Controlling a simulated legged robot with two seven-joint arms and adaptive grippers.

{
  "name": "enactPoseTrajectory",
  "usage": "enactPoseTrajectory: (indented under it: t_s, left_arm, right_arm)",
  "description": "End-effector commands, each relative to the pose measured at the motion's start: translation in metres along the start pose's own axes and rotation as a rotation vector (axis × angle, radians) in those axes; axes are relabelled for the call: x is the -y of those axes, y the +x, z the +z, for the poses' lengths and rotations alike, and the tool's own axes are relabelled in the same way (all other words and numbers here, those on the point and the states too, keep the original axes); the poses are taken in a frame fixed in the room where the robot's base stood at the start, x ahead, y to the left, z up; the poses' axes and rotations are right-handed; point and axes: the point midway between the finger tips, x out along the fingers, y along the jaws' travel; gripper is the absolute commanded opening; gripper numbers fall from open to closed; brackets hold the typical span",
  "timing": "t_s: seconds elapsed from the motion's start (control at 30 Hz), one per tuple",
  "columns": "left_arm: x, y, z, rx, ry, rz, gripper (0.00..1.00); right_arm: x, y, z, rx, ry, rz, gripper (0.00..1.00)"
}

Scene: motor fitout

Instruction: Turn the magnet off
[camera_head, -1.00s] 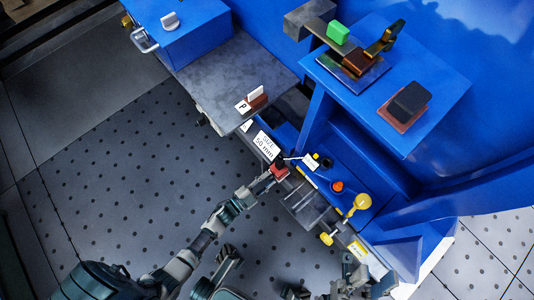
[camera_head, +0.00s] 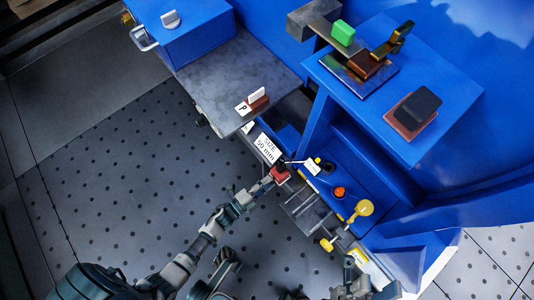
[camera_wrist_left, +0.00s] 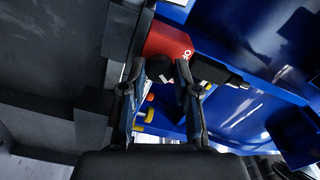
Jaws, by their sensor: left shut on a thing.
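A red block (camera_head: 281,174) with a black top sits on the near edge of the blue machine, beside the "SIZE 50 mm" label. It shows in the left wrist view as a red part (camera_wrist_left: 166,38) with partly visible white lettering and a dark rod to its right. My left gripper (camera_head: 270,182) is shut at the red block; its fingers (camera_wrist_left: 158,78) stand right below it in the wrist view. The exact part between the fingertips is mostly hidden. My right gripper (camera_head: 358,284) is low at the right, its fingers unclear.
A yellow round knob (camera_head: 364,208), an orange button (camera_head: 339,192) and a small white tag (camera_head: 312,166) are to the right along the blue panel. Dotted floor is clear at left.

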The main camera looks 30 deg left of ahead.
Motion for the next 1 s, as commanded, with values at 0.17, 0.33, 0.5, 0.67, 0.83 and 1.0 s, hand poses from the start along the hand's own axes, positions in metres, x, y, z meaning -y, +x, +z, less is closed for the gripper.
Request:
enactPoseTrajectory:
  t_s: [0.17,0.33,0.5,0.67,0.83,1.0]
  left_arm:
    - [-0.004,-0.001,-0.002,-0.002,-0.001,0.006,0.0]
    - [-0.004,-0.001,-0.002,-0.002,-0.002,0.006,0.38]
    - [-0.003,-0.001,-0.001,-0.001,-0.002,0.005,0.56]
    - [-0.002,-0.001,-0.001,-0.001,-0.001,0.003,0.56]
    - [-0.003,-0.012,0.0,0.0,-0.001,0.004,0.56]
    - [-0.003,-0.046,0.0,0.001,-0.002,0.006,0.56]
  right_arm:
    - [0.0,0.001,0.0,-0.003,0.0,-0.001,0.4]
    - [0.0,0.001,0.0,-0.004,0.0,-0.001,0.4]
    - [0.0,0.001,0.0,-0.004,0.001,-0.001,0.4]
    - [0.0,0.0,-0.001,-0.003,0.001,0.001,0.4]
    - [0.001,0.0,-0.004,-0.006,0.0,0.001,0.4]
    - [0.001,0.0,-0.004,-0.004,0.0,0.0,0.4]
